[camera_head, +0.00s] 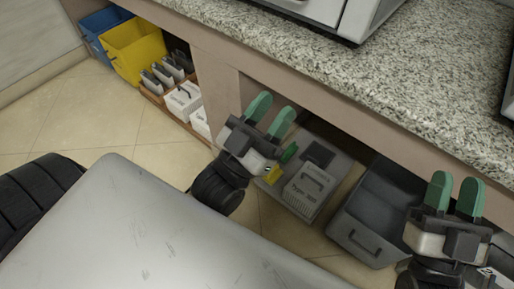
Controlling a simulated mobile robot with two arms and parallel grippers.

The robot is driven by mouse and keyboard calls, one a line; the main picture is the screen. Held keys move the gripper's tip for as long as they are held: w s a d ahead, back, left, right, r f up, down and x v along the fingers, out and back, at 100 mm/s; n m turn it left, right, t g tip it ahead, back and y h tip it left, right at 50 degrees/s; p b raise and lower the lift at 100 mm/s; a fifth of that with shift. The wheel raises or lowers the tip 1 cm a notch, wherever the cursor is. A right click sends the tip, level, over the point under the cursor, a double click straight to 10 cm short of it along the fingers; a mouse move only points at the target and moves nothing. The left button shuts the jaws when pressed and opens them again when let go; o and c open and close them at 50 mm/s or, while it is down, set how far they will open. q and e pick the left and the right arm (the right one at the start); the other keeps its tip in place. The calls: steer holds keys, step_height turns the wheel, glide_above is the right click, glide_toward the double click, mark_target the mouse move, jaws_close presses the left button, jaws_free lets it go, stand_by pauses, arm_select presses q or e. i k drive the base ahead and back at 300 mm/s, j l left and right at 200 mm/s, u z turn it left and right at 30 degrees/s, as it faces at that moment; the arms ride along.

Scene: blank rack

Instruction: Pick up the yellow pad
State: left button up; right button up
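A small yellow patch (272,174) shows low beside my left gripper, next to a small green piece (289,152). It may be the yellow pad, but my gripper partly hides it and I cannot tell its full shape. My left gripper (270,114) has green fingertips that stand apart with nothing between them, in front of the counter's lower opening. My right gripper (455,196) is also open and empty, at the right near the counter's edge.
A speckled counter (400,75) overhangs the shelf space. Below it are a grey box with a white caddy (306,190), a dark grey bin (368,228), white boxes (183,100), a yellow bin (136,48) and a blue bin (100,22). Tiled floor (110,125) is clear at left.

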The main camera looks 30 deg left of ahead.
mark_target(275, 172)
steer(key=u, duration=0.7)
steer(key=z, duration=2.1)
steer(key=k+j+z, duration=0.5)
steer(key=k, duration=0.35)
